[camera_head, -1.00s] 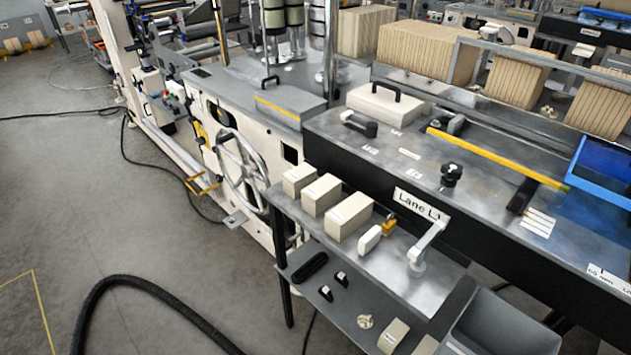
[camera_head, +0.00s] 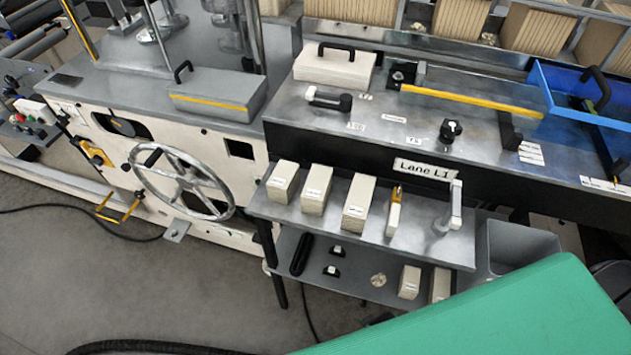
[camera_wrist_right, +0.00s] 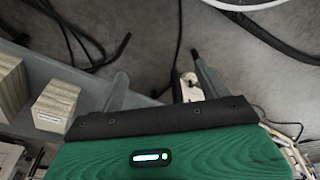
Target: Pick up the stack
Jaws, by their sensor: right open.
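Three beige stacks stand upright in a row on the upper metal shelf below the "Lane L1" sign in the head view: a left stack (camera_head: 283,182), a middle stack (camera_head: 316,189) and a right stack (camera_head: 358,203). Two smaller beige blocks (camera_head: 409,282) sit on the lower shelf. In the right wrist view, a labelled beige stack (camera_wrist_right: 56,105) stands at the left, beside another block (camera_wrist_right: 10,85). My right gripper (camera_wrist_right: 159,70) is open, its grey fingers apart, with the stack left of them. Its fingertips are not visible in the head view. My left gripper is not in view.
My green arm part covers the head view's bottom right. A white-and-yellow tool (camera_head: 394,213) and a metal handle (camera_head: 456,205) stand right of the row. A grey bin (camera_head: 518,245) is farther right. A handwheel (camera_head: 180,182) is left. Cables lie on the floor.

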